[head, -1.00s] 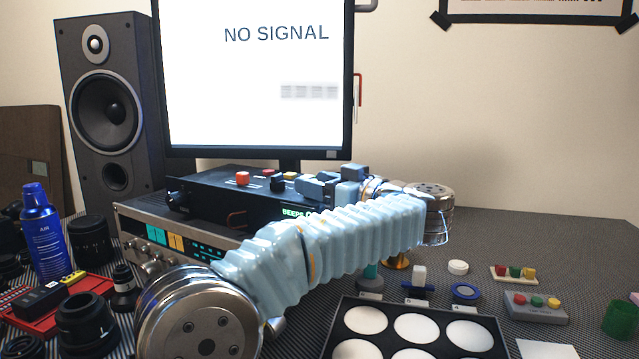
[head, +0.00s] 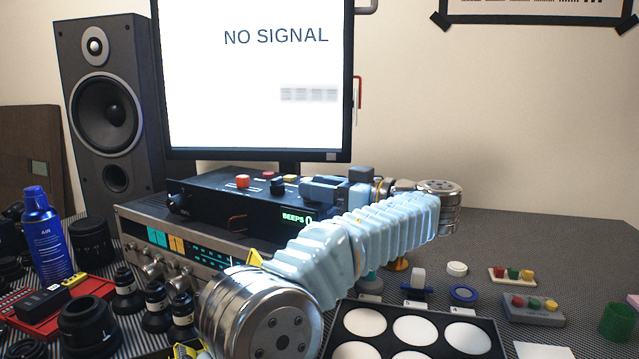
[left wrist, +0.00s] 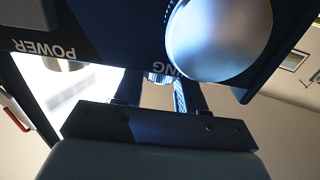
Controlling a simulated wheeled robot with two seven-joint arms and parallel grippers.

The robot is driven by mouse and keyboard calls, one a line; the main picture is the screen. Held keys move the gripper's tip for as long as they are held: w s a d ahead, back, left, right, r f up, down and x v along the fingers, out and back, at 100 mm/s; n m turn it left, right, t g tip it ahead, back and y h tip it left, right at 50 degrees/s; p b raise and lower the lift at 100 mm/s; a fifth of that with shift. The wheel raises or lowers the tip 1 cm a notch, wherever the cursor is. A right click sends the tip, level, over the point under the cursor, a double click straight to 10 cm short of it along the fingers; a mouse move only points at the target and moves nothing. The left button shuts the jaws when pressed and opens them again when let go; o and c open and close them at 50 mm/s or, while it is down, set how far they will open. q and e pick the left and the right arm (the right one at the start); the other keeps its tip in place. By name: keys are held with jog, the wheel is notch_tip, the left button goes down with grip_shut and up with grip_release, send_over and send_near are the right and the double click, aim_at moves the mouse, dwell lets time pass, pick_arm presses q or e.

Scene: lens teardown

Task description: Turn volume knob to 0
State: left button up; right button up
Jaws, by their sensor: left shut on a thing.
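My left arm rises from the bottom middle in the head view and bends back over the black box (head: 215,195). My left gripper (head: 318,190) is at the box's right part; its fingertips are hard to make out there. In the left wrist view, the fingers (left wrist: 157,92) stand either side of a small silvery knob (left wrist: 157,77), mostly hidden, and are shut on it. A large silver dial (left wrist: 218,38) is beside them. The panel lettering is upside down; "POWER" is readable. No volume marking is visible. My right gripper is not in view.
The silver receiver (head: 135,230) is under the black box, its right front hidden by my arm. A monitor (head: 255,80) reads "NO SIGNAL". A speaker (head: 110,110) stands left. Lenses and a blue air can (head: 45,235) crowd the left; a tray of white discs (head: 345,308) is in front.

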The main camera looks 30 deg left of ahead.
pick_arm(q)
jog(key=shift+w+n+g+h+p, duration=0.15)
jog(key=shift+n+g+p, duration=0.25)
jog(key=shift+n+g, duration=0.65)
jog(key=shift+w+n+g+h+p, duration=0.15)
jog(key=shift+n+g+p, duration=0.3)
jog(key=shift+g, duration=1)
jog(key=shift+n+g, duration=0.3)
jog(key=o, duration=0.8)
